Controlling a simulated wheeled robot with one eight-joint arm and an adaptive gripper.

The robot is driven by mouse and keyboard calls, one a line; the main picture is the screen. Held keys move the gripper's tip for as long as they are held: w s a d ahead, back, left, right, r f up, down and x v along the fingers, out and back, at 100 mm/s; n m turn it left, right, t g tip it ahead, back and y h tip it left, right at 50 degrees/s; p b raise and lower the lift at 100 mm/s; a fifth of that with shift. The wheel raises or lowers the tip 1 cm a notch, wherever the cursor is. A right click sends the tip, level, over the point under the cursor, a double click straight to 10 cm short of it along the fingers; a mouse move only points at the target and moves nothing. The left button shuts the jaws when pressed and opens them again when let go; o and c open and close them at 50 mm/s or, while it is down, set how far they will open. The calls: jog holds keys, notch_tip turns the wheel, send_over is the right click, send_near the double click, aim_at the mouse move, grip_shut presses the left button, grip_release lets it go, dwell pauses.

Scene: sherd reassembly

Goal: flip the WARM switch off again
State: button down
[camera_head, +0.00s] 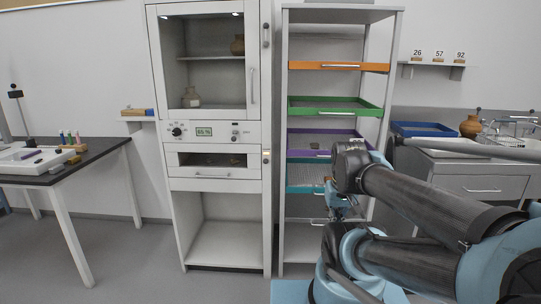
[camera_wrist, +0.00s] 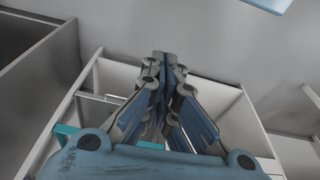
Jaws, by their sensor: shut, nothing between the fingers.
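The control panel (camera_head: 212,133) is on the front of the tall white cabinet. It has a round black knob (camera_head: 177,131), a lit green display (camera_head: 204,132) and small switches (camera_head: 236,133) to the right of the display. The labels are too small to read, so I cannot tell which switch is WARM or how it is set. My gripper (camera_wrist: 165,60) is shut and empty in the wrist view, its fingertips together. In the head view my arm is at the right, in front of the drawer rack and apart from the panel. The panel does not show in the wrist view.
The rack (camera_head: 285,60) holds orange, green, purple and teal trays. The cabinet has a glass-fronted chamber (camera_head: 205,85) above the panel and a small windowed drawer (camera_head: 213,160) below. A black-topped table (camera_head: 95,152) stands left. The floor before the cabinet (camera_head: 150,255) is clear.

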aim_at(270, 153)
jog(key=w+a+r+y, duration=0.2)
jog(key=w+a+r, duration=0.1)
jog(key=w+r, duration=0.7)
jog(key=w+a+r+y, duration=0.1)
jog(key=w+a+r, duration=0.2)
jog(key=w, duration=0.7)
jog(key=w+a+r+y, duration=0.1)
jog(key=w+a+r, duration=0.2)
jog(key=w, duration=0.7)
jog(key=w+a+r+g+y, duration=0.1)
jog(key=w+a+r, duration=0.2)
jog(key=w, duration=0.8)
jog(key=shift+w+a+r, duration=0.1)
jog(key=shift+a+r, duration=0.1)
jog(key=shift+a, duration=0.95)
jog(key=shift+f, duration=0.1)
jog(key=x, duration=1.4)
jog(key=shift+a+r, duration=0.2)
jog(key=shift+a, duration=0.1)
jog(key=shift+d, duration=0.25)
